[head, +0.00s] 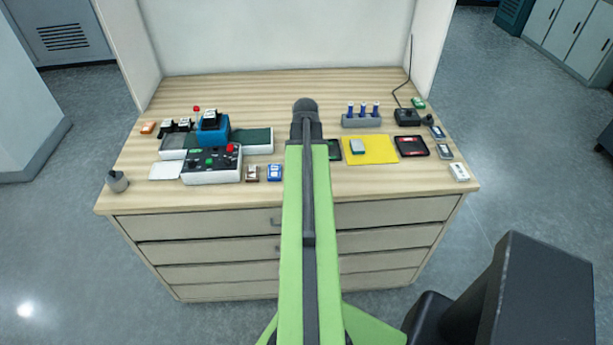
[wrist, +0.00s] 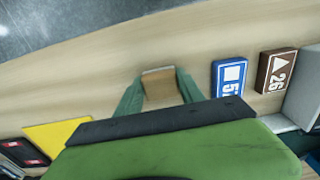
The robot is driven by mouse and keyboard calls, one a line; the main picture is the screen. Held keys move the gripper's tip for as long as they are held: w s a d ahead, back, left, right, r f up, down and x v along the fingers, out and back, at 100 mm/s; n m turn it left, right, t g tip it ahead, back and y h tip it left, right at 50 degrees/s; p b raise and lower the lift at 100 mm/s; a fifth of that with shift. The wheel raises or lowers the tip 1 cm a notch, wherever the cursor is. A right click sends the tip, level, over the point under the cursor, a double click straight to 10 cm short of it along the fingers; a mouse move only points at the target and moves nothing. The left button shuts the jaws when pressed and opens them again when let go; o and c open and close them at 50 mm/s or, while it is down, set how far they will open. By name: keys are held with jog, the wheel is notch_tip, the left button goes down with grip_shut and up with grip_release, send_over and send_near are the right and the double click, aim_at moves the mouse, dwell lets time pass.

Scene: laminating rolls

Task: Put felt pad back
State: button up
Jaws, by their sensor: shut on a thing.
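My gripper (wrist: 158,88) shows in the wrist view with its two green fingers on either side of a small tan pad (wrist: 160,90) with a pale far edge. It is shut on this pad, which looks like the felt pad, though I cannot be certain. The pad is over the bare wood near the bench's front edge; I cannot tell whether it touches the wood. In the head view my own arm hides the fingers and the pad.
A blue tile (wrist: 230,77) and a brown tile (wrist: 276,70) lie right of my gripper in the wrist view. The yellow sheet (head: 382,150), a black tray (head: 411,146), a control box (head: 211,164) and a blue-bottle rack (head: 361,121) stand on the bench (head: 240,92).

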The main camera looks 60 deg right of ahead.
jog(key=shift+f, duration=0.15)
jog(key=o, duration=1.3)
jog(key=shift+r, duration=0.2)
notch_tip(320, 180, up, 12)
jog(key=p, duration=1.2)
jog(key=shift+r, duration=0.1)
